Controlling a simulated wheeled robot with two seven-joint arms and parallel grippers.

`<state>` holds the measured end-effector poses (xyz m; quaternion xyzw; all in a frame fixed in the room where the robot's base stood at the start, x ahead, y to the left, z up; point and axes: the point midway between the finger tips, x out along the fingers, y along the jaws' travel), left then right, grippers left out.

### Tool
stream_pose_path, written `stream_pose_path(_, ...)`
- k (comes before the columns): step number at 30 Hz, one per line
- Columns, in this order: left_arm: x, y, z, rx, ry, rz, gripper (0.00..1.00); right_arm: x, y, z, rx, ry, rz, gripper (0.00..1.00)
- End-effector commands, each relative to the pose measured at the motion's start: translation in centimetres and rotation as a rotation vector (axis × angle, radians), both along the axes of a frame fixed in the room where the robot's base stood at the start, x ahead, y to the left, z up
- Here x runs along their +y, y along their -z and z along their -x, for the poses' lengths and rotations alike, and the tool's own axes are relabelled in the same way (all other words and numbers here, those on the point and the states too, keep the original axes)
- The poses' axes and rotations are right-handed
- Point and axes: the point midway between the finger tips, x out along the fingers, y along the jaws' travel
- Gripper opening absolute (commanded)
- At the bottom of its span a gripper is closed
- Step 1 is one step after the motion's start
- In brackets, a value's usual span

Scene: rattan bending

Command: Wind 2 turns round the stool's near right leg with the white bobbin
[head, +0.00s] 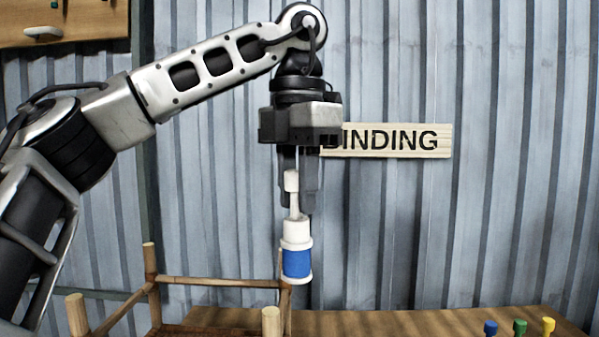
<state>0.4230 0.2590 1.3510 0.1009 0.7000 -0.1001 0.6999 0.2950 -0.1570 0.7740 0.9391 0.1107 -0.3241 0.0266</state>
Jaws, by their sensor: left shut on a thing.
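My left gripper (297,202) points down and is shut on the white neck of a bobbin (297,228). The bobbin is white with a blue band round its lower part and hangs upright. The stool's frame of brown sticks is at the lower left and middle. Its near right leg (271,322) shows only its pale top end at the bottom edge. The bobbin is above and slightly right of that leg in the picture, in front of the far right leg (285,298). I cannot tell whether it touches the frame. My right gripper is out of view.
A wooden table (400,322) runs along the bottom. Blue (490,328), green (520,327) and yellow (547,326) pegs stand at its right. A BINDING sign (400,140) is on the corrugated wall behind. The stool's near left leg (77,314) and far left leg (150,262) stick up.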

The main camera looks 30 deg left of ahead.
Motion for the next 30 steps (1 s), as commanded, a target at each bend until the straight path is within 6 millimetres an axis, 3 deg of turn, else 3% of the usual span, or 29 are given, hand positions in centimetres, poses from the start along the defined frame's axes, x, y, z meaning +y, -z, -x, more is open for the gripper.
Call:
stream_pose_path(5,0.0,2.4,0.0,0.003,0.003,0.001,0.00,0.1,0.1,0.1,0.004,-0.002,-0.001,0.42)
stream_pose_path(11,0.0,5.3,0.0,-0.002,0.001,0.000,0.00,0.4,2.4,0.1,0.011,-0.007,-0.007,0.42)
stream_pose_path(30,0.0,12.5,0.0,-0.001,0.003,0.000,0.00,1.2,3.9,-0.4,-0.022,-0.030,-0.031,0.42)
